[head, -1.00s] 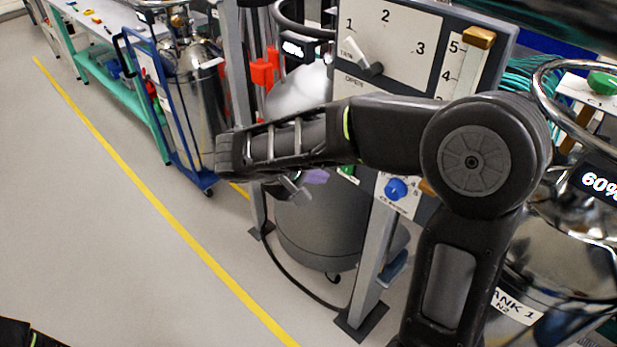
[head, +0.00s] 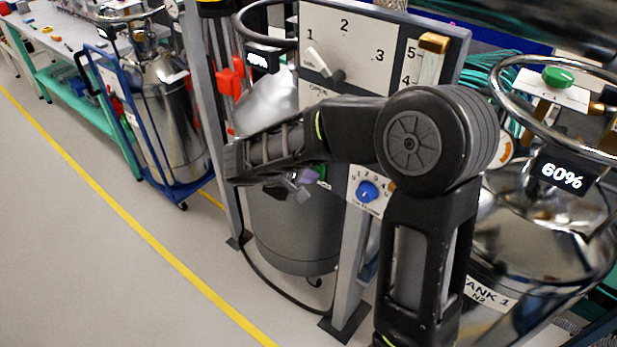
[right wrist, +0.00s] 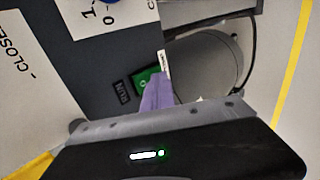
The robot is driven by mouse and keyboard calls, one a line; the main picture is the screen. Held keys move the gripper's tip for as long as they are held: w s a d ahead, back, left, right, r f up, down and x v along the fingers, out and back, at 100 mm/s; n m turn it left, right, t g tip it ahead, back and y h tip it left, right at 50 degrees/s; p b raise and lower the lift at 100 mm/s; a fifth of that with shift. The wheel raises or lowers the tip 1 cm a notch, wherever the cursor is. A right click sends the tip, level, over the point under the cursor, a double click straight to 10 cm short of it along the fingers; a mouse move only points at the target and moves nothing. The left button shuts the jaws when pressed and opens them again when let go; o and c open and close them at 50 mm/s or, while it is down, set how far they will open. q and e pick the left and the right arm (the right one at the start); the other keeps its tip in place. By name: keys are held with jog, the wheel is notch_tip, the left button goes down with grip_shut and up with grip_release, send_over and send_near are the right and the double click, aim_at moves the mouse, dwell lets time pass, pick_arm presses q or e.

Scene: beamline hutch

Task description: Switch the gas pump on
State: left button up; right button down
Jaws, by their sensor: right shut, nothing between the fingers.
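A dark panel on a grey post carries a green switch (right wrist: 148,79) with a dark label reading RUN beside it. The green switch also shows as a small patch in the head view (head: 322,176). My right gripper (head: 306,176) is shut and empty, with purple fingertips close in front of the switch. In the right wrist view the fingertips (right wrist: 157,97) overlap the switch's lower edge and hide part of it. I cannot tell whether they touch it or which way it is set. My left gripper is not in view.
A blue dial knob (head: 367,190) sits right of the switch. A white valve plate (head: 345,45) with a lever is above. A grey vessel (head: 295,235) stands behind the post, and a steel tank (head: 500,235) is at right. The floor at left is clear.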

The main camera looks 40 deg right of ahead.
pick_arm(q)
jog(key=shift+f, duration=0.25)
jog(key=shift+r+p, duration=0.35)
jog(key=shift+p, duration=0.15)
dwell(0.4)
